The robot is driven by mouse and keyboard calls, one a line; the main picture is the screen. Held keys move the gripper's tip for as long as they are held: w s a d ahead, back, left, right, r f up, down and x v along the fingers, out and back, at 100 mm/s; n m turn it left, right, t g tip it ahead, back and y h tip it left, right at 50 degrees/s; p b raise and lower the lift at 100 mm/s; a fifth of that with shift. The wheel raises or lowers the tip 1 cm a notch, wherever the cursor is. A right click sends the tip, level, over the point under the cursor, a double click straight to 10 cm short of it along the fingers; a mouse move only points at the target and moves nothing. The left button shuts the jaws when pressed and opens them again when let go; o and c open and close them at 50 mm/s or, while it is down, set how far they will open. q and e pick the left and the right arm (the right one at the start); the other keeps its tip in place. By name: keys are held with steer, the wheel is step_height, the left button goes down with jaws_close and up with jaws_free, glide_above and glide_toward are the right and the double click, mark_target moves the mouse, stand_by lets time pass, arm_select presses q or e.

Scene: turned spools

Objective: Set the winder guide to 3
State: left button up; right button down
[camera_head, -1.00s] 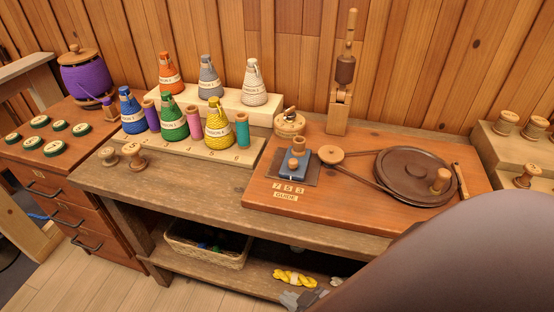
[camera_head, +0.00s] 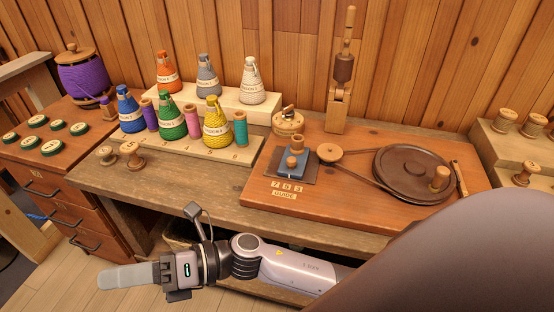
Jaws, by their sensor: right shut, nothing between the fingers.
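The winder guide is a blue block (camera_head: 291,172) with a wooden knob, on a dark plate (camera_head: 274,164) on the winder's wooden base board (camera_head: 350,195). In front of it are number tiles (camera_head: 287,187) reading 7, 5, 3 from left to right, above a GUIDE label (camera_head: 284,196). I cannot tell for certain which number the block lines up with. My right gripper (camera_head: 112,278) is shut and empty, pointing left, low in front of the bench and well away from the guide. My left gripper is not in view.
A dark round wheel (camera_head: 412,172) with a knob and a belt to a small wooden pulley (camera_head: 329,153) stand right of the guide. Several yarn cones, such as the yellow cone (camera_head: 216,128), stand on the left. The bench's front strip (camera_head: 190,192) is clear.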

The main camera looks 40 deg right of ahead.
step_height(320, 180, down, 5)
steer(key=s+a+n+g+h, duration=0.1)
steer(key=s+n+g+h, duration=0.2)
steer(key=n+g+h, duration=0.9)
steer(key=w+d+f+n+t+h, duration=0.45)
steer(key=w+d+n, duration=0.25)
steer(key=d+n, duration=0.35)
steer(key=w+d+r+n+t+h, duration=0.1)
steer(key=w+d+r+t+h, duration=0.1)
steer(key=w+d+r+h, duration=0.3)
steer(key=w+d+r+n+t+h, duration=0.2)
steer(key=w+d+r+h, duration=0.3)
steer(key=d, duration=0.9)
steer(key=shift+w+r+h, duration=0.25)
steer(key=shift+w+h, duration=0.2)
steer(key=shift+t, duration=0.25)
